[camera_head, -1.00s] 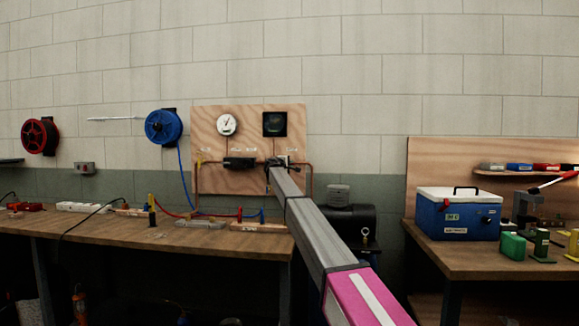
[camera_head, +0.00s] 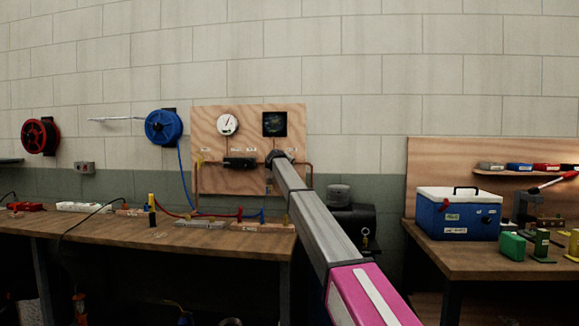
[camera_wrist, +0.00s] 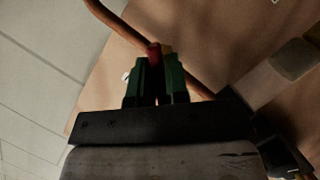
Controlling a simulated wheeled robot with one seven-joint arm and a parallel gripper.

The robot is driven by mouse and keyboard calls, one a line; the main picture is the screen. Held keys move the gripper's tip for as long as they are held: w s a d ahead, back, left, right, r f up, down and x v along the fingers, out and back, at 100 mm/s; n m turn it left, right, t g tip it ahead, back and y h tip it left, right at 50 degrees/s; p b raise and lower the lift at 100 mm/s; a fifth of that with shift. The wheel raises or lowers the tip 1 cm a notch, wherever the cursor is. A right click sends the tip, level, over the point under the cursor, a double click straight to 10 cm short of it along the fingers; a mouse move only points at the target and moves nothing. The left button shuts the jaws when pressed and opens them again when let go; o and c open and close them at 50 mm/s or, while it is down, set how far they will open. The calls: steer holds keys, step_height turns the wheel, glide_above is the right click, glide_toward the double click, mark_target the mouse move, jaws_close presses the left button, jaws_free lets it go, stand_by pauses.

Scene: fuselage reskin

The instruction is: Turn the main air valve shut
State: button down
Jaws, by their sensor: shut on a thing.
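The wooden air panel (camera_head: 215,180) hangs on the wall, with a gauge, a dark block and copper piping. In the wrist view, my gripper (camera_wrist: 157,64) has its two green fingers closed around a red piece (camera_wrist: 154,51), seemingly the valve handle. A small yellow part (camera_wrist: 167,49) shows beside it. A copper pipe (camera_wrist: 117,25) runs behind the fingertips. The valve body is mostly hidden by the fingers. In the head view, my arm reaches to the right part of the panel and hides the grip there.
The round gauge (camera_head: 228,124) and a dark square dial (camera_head: 274,124) sit above. A blue hose reel (camera_head: 163,127) hangs left of the panel. A workbench (camera_head: 110,241) with hoses stands below. A dark tank (camera_head: 353,222) is beside it. A blue cooler (camera_head: 457,214) stands on the right bench.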

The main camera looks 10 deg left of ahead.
steer(key=m+y, duration=0.1)
steer(key=m, duration=0.2)
steer(key=shift+g+y, duration=0.3)
steer(key=shift+y, duration=0.1)
steer(key=m+y, duration=0.2)
steer(key=m, duration=0.1)
steer(key=shift+y, duration=0.3)
steer(key=shift+m, duration=0.4)
steer(key=c, duration=1.2)
jaws_free()
steer(key=shift+s, duration=0.1)
steer(key=v, duration=1)
steer(key=shift+s+r, duration=0.2)
steer(key=shift+s, duration=0.05)
